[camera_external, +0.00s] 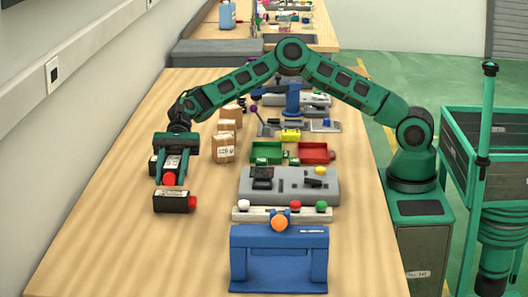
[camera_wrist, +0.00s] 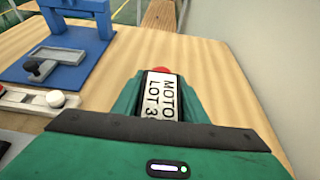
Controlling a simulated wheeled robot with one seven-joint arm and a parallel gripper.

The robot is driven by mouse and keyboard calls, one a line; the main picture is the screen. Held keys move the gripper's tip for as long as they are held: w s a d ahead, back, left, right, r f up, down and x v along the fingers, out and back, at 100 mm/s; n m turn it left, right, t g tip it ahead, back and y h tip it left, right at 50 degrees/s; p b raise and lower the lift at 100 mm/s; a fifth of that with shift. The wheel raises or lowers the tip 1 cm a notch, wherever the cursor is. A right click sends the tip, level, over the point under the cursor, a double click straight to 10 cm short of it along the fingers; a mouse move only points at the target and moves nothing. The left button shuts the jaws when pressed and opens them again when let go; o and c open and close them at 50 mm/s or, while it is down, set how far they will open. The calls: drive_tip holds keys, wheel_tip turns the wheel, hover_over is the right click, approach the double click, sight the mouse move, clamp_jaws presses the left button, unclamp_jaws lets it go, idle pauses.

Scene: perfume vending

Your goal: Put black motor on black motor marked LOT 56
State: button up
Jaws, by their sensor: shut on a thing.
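My gripper (camera_external: 171,176) is at the left of the wooden table, pointing down, with its green fingers shut on a black motor. In the wrist view the held motor's white label (camera_wrist: 161,97) sits between the fingers and reads "MOTO" and "LOT 3", the rest cut off. Its red end (camera_external: 169,179) faces the external camera. Another black motor (camera_external: 172,203) with a red end on its right lies on the table just in front of my gripper. A further black motor (camera_external: 153,167) shows behind the fingers, partly hidden. I cannot read the lot numbers on these two.
Cardboard boxes (camera_external: 223,148) stand right of my gripper. Green (camera_external: 266,152) and red (camera_external: 314,152) trays, a grey fixture (camera_external: 289,186), a button bar (camera_external: 250,215) and a blue stand (camera_external: 279,255) fill the middle. The table's front left is clear.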

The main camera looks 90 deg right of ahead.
sight(177, 156)
drive_tip(key=shift+f, duration=1.85)
drive_tip(key=shift+f, duration=0.15)
drive_tip(key=o, duration=1.4)
drive_tip(key=shift+c, duration=0.2)
drive_tip(key=v, duration=1.2)
